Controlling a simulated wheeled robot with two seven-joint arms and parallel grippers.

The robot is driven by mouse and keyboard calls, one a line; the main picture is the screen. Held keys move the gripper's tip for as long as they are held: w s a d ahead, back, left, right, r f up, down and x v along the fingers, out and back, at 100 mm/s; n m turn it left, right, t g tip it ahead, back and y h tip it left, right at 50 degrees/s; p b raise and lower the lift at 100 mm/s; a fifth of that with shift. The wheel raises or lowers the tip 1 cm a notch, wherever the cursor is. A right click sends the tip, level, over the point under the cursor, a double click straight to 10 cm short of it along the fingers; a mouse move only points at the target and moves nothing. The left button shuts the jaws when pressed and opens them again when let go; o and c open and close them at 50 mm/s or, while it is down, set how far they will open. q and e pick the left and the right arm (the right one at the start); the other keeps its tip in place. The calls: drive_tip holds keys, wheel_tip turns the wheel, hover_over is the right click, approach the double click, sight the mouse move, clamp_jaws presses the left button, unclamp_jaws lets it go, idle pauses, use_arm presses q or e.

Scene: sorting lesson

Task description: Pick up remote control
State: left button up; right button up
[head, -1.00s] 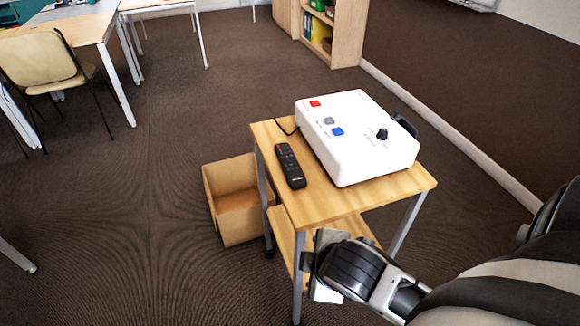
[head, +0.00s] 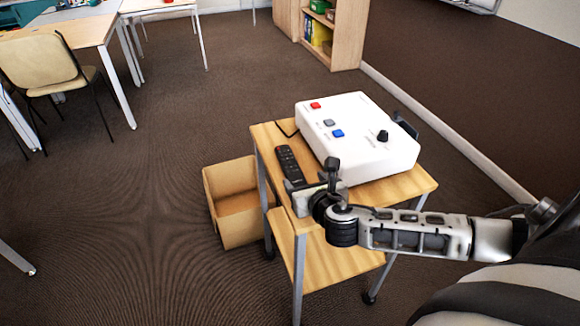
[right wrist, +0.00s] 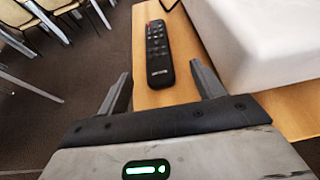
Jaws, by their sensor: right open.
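The black remote control (head: 288,160) lies flat on the left part of the small wooden table's top (head: 400,188), beside the white box. In the right wrist view the remote (right wrist: 158,52) lies ahead, roughly in line with the gap between the fingers. My right gripper (head: 308,184) is at the table's front edge, just short of the remote's near end. Its two fingers are spread apart in the right wrist view (right wrist: 165,85), with nothing between them. My left gripper does not show.
A white box (head: 358,135) with coloured buttons and a black knob stands right of the remote, close to it. A cardboard box (head: 230,200) sits on the floor left of the table. A chair (head: 45,65) and desks are farther left; a bookshelf (head: 345,35) stands behind.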

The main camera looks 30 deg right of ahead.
sight(291, 166)
drive_tip(key=x, duration=0.9)
drive_tip(key=shift+w+a, duration=0.2)
drive_tip(key=shift+w, duration=0.05)
drive_tip(key=c, duration=1.1)
